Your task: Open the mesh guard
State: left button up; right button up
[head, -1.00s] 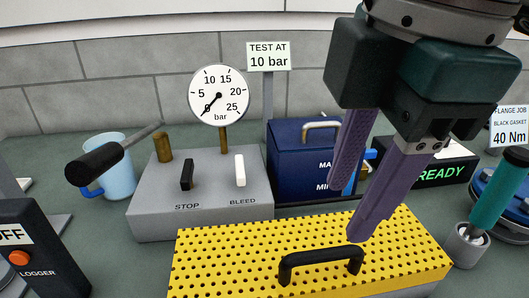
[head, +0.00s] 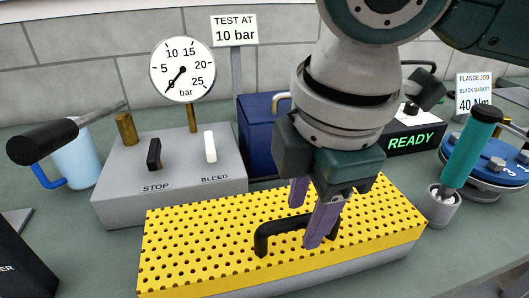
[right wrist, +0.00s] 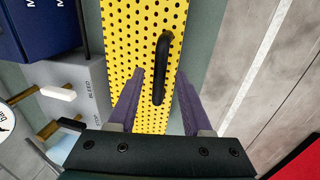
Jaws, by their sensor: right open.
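The mesh guard (head: 190,245) is a yellow perforated cover lying shut over a grey box in the head view. Its black bar handle (head: 262,240) stands on top near the front. My right gripper (head: 308,220) is open above the guard at the right part of the handle. In the right wrist view, the mesh guard (right wrist: 120,50) runs up the picture. The handle (right wrist: 160,70) lies between the two purple fingers (right wrist: 158,95), nearer the right one; I cannot tell whether they touch it. My left gripper is not in view.
Behind the guard stands a grey pump box (head: 170,185) with STOP and BLEED levers and a pressure gauge (head: 183,70). A blue box (head: 257,135) is behind my right arm. A READY display (head: 410,140) and a teal-handled tool in a cup (head: 442,206) stand at right.

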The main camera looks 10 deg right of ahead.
grip_shut()
dwell(1.4)
